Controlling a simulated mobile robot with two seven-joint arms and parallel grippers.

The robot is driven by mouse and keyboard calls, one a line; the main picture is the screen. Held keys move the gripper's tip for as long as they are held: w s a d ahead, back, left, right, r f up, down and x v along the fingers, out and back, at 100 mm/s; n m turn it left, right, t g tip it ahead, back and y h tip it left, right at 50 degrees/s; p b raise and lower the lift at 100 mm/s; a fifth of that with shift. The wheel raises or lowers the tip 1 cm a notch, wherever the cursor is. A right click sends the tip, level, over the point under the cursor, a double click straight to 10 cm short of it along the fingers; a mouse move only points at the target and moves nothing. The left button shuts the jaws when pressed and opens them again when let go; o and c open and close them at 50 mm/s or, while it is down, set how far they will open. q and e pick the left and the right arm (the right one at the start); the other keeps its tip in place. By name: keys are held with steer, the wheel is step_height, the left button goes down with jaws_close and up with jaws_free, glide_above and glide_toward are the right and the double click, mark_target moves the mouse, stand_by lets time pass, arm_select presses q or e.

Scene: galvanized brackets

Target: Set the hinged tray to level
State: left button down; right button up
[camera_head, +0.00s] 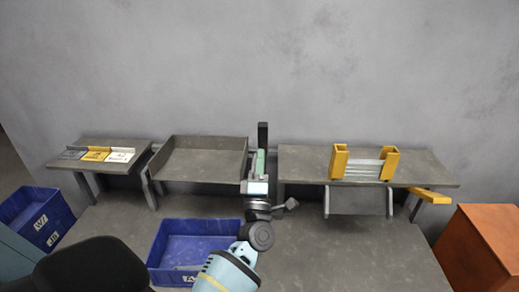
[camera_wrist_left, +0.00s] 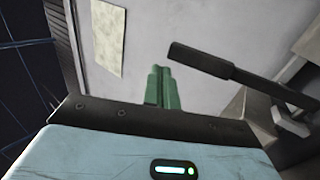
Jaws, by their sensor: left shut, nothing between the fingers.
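The grey tray (camera_head: 205,160), with raised walls at its left and back, stands left of centre in the head view. I cannot tell its exact tilt. A dark upright lever grip (camera_head: 262,135) rises just past its right side. In the left wrist view the black lever grip (camera_wrist_left: 203,62) runs to a thinner bar and a bracket at the right. My left gripper (camera_head: 259,161) is at the tray's right edge, in front of the lever. Its green fingers (camera_wrist_left: 160,76) are shut and empty, apart from the grip in the image. My right gripper is out of view.
A blue bin (camera_head: 154,262) stands below the tray, another (camera_head: 40,218) at far left. A left shelf (camera_head: 113,143) holds coloured labels. A right shelf (camera_head: 305,160) has a yellow bracketed frame (camera_head: 340,160). An orange cabinet (camera_head: 490,240) stands at right.

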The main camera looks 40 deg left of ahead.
arm_select(q)
steer(key=s+d+f, duration=0.2)
steer(key=s+d, duration=0.1)
steer(key=s, duration=0.2)
steer(key=shift+d+b, duration=0.2)
steer(key=shift+b, duration=0.1)
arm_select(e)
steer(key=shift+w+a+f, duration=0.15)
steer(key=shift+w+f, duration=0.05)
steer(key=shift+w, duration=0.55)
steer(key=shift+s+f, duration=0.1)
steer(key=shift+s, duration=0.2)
